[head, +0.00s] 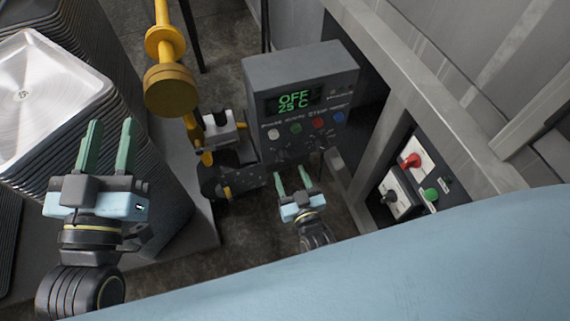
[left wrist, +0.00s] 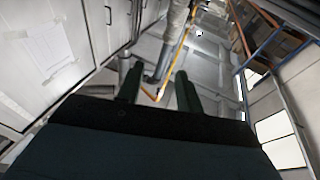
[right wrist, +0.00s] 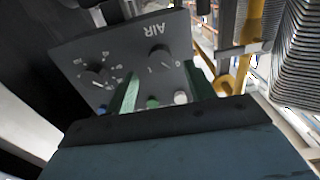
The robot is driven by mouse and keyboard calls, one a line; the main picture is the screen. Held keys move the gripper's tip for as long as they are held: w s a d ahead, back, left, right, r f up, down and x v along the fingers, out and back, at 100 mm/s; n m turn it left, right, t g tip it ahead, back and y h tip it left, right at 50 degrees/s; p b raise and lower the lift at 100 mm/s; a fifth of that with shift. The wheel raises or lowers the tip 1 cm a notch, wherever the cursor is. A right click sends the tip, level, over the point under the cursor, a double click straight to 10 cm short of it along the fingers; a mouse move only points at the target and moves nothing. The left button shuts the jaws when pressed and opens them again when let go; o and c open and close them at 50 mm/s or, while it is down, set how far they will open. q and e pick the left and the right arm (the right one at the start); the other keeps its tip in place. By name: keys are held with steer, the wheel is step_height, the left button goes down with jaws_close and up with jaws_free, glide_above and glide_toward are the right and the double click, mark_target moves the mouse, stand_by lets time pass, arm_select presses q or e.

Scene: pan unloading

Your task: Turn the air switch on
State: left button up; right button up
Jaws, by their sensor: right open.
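The air switch (right wrist: 159,59) is a dark round knob under the upside-down label "AIR" on the grey control box, seen in the right wrist view. The control box (head: 330,65) in the head view has a green display reading "OFF 25 C" and coloured buttons; its lower knobs are too small to read there. My right gripper (head: 292,178) is open and empty, in front of and below the box; its fingers (right wrist: 163,88) point at the panel and appear apart from the knob. My left gripper (head: 112,130) is open and empty, away from the box.
A second knob (right wrist: 95,75) is on the same panel. Stacked metal pans (head: 45,85) stand at the left of the head view. A yellow pole (head: 170,90) stands left of the box. A red switch (head: 410,160) and a green button (head: 431,194) are on a side panel at right.

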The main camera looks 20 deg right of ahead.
mark_target(284, 162)
steer(key=w+b, duration=0.1)
steer(key=w, duration=0.3)
steer(key=shift+a+f, duration=0.1)
arm_select(q)
steer(key=shift+s+r+t+h+b, duration=0.1)
steer(key=shift+s+r+t+h, duration=0.2)
steer(key=shift+r+t, duration=0.4)
steer(key=shift+s+r+t+h+b, duration=0.15)
steer(key=shift+s+r+t, duration=0.2)
steer(key=shift+r+t, duration=0.35)
steer(key=shift+s+r+t+h+b, duration=0.15)
steer(key=shift+s+r+t, duration=0.3)
steer(key=shift+r, duration=0.4)
arm_select(e)
steer(key=shift+w, duration=0.6)
arm_select(q)
steer(key=shift+w, duration=0.1)
arm_select(e)
steer(key=c, duration=1)
